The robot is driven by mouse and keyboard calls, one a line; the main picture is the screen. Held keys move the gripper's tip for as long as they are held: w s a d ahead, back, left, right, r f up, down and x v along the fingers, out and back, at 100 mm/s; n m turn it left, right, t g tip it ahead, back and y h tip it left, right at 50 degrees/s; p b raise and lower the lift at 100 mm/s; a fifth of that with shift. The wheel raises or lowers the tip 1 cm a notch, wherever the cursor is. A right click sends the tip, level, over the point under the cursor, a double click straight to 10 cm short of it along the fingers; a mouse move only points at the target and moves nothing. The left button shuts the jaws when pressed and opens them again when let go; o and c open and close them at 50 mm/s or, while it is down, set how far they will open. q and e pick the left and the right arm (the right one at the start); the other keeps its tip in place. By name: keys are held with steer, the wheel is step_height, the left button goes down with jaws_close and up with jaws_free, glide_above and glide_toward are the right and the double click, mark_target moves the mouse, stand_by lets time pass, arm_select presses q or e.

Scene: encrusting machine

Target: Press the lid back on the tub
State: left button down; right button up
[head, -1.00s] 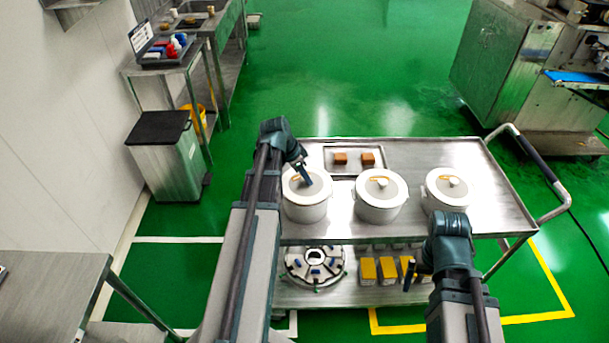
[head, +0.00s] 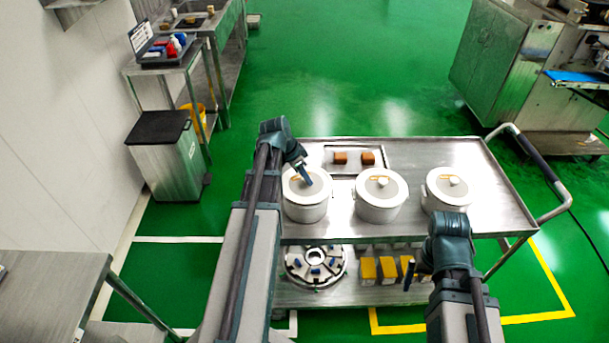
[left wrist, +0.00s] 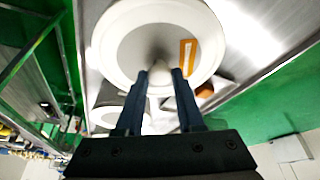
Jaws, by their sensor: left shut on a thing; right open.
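Three white tubs stand in a row on the steel cart. The left tub (head: 306,212) has a pale lid (head: 293,186) on top with an orange label. My left gripper (head: 306,180) points down at this lid and is shut on its knob (left wrist: 160,74). In the left wrist view the lid (left wrist: 124,50) lies in front of the fingers. I cannot tell whether the lid is fully seated on the rim. My right gripper (head: 409,276) is open and empty in front of the cart, low and clear of the tubs.
The middle tub (head: 380,208) and right tub (head: 436,203) also have lids on. A tray (head: 354,172) with two brown blocks lies behind them. The cart top (head: 490,205) is bare at the right. Yellow boxes (head: 368,271) and a round plate stand on the lower shelf.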

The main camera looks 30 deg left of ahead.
stand_by(0.3)
arm_select(q)
jaws_free()
stand_by(0.4)
steer(key=shift+r, duration=0.15)
steer(key=shift+r+p, duration=2.35)
steer(key=shift+p, duration=0.15)
steer(key=shift+r+p, duration=1.05)
steer(key=shift+c, duration=0.2)
